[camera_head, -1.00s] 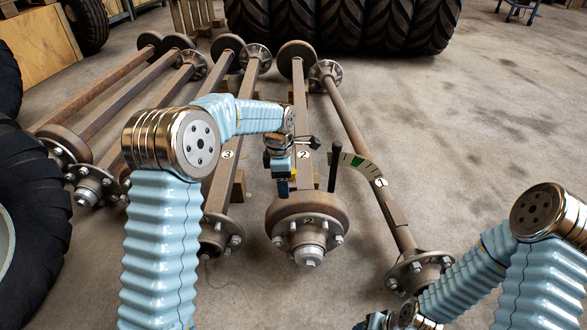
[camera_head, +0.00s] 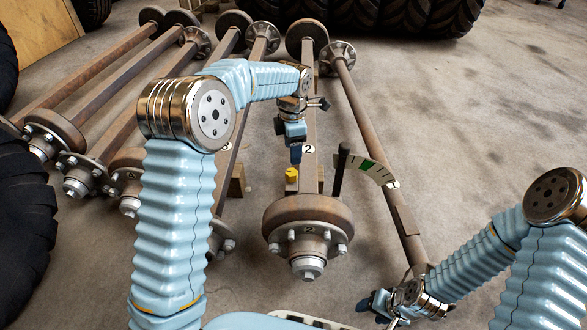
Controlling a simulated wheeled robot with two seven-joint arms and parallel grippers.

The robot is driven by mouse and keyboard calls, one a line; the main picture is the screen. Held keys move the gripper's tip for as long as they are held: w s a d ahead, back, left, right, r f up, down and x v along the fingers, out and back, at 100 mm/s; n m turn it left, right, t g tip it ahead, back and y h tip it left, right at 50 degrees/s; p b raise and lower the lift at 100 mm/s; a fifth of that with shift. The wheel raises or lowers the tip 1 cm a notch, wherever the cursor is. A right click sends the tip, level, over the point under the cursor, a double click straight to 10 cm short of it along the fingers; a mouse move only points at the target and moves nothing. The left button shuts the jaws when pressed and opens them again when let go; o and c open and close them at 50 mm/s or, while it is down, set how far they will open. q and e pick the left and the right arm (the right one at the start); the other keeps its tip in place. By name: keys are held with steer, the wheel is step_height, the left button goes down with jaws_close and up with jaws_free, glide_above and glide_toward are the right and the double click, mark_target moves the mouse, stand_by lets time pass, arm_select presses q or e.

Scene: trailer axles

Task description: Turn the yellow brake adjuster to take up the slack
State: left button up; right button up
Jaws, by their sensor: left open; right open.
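The yellow brake adjuster (camera_head: 291,174) is a small knob on axle 2, just behind its near drum (camera_head: 307,222). My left gripper (camera_head: 296,157) points down just above and behind the adjuster, and looks apart from it. It is open, with its fingers seen nearly edge-on.
Several rusty axles lie side by side, with axle 1 (camera_head: 372,140) to the right and axle 3 (camera_head: 232,140) to the left. Large tyres stand at the back (camera_head: 350,15) and left edge (camera_head: 22,215). The concrete floor (camera_head: 480,110) at right is clear.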

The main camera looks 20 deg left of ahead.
mark_target(293, 172)
arm_select(q)
step_height(293, 172, down, 9)
steer(key=shift+r+b, duration=0.15)
steer(key=shift+b, duration=0.5)
steer(key=shift+c, duration=0.4)
steer(key=c, duration=1)
